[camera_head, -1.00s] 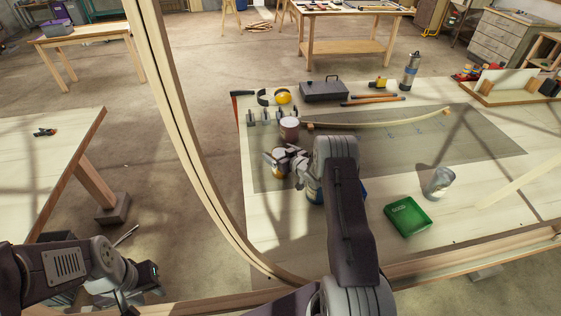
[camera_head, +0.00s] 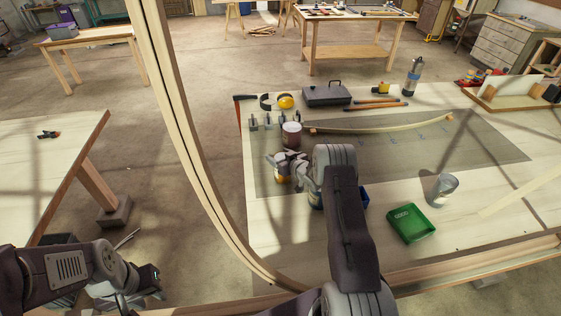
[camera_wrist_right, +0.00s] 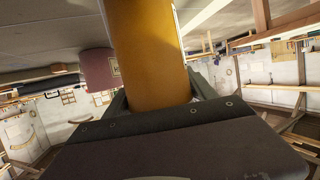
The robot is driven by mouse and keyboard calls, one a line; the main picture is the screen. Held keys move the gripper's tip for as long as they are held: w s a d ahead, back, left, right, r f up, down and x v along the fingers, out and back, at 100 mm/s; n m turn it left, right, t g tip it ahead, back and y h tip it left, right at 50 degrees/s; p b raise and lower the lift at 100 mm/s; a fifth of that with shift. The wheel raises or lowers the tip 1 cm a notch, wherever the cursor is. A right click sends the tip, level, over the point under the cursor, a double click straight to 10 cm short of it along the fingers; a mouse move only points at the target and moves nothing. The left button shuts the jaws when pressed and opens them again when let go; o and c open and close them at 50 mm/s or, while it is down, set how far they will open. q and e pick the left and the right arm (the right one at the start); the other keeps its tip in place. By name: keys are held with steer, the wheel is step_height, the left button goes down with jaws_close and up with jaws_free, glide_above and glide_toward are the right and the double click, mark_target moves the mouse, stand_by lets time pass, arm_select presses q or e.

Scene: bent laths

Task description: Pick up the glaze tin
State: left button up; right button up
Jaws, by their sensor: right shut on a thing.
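My right gripper (camera_head: 283,163) is shut around an amber-yellow tin (camera_wrist_right: 150,50), which stands between its fingers in the right wrist view. In the head view only a little of this amber tin (camera_head: 282,178) shows below the fingers. I cannot tell whether it touches the table. A maroon tin (camera_head: 291,134) with a pale lid stands just behind; it also shows at the left in the wrist view (camera_wrist_right: 101,70). No readable label tells which is the glaze tin. My left gripper (camera_head: 130,297) is low at the left, away from the tins, its fingers unclear.
Another container (camera_head: 314,196) is mostly hidden under my right forearm. A bent lath (camera_head: 385,128) lies behind. A large curved wooden strip (camera_head: 185,140) crosses in front at the left.

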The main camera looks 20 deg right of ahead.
steer(key=shift+w+r, duration=0.1)
steer(key=shift+r, duration=0.4)
steer(key=r+b, duration=0.1)
steer(key=r, duration=0.2)
steer(key=shift+d+r, duration=0.1)
steer(key=shift+d, duration=0.1)
steer(key=s+d+r, duration=0.2)
steer(key=d+r, duration=0.4)
steer(key=d, duration=0.5)
steer(key=shift+s+r+b, duration=0.3)
steer(key=shift+r+b, duration=0.05)
steer(key=shift+b, duration=0.05)
